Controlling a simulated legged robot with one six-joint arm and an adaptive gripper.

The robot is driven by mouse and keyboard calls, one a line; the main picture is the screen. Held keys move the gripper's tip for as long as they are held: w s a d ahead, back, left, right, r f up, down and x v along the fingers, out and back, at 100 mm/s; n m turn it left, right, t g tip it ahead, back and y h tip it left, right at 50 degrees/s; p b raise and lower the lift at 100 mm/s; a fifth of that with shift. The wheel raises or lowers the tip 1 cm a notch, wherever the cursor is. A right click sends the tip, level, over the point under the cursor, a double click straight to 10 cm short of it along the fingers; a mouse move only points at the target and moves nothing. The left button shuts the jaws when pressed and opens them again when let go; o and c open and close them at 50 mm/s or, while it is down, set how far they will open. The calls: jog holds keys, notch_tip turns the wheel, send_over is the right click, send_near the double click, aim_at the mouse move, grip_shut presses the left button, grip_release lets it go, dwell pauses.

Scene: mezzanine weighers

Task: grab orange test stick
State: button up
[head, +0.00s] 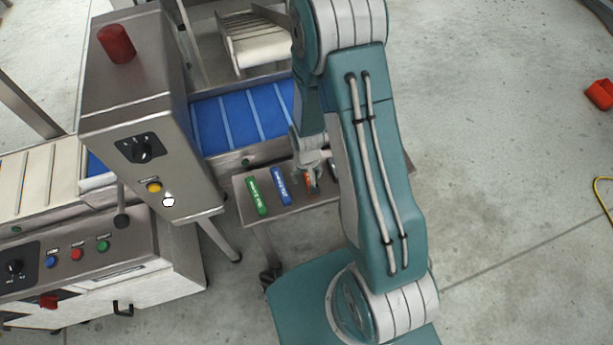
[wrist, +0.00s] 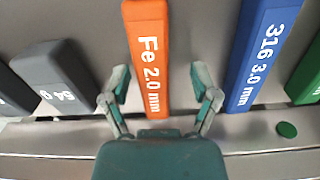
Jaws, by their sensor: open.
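The orange test stick (wrist: 148,45), marked "Fe 2.0 mm", lies on a metal shelf in the wrist view. In the head view only a small part of the orange stick (head: 309,181) shows beside my gripper (head: 312,187). In the wrist view my gripper (wrist: 162,88) is open, with one finger on each side of the orange stick's near part. I cannot tell whether the fingers touch it or how far above the shelf they are.
A blue stick (wrist: 262,50) marked "316 3.0 mm" and a green stick (wrist: 308,75) lie to the right in the wrist view. A dark grey block (wrist: 62,80) lies to the left. The metal shelf (head: 318,207) adjoins a blue conveyor (head: 245,118).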

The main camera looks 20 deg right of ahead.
jog(key=shift+d, duration=0.2)
jog(key=shift+c, duration=0.9)
jog(key=shift+d, duration=0.2)
grip_shut()
jog(key=shift+a, duration=0.25)
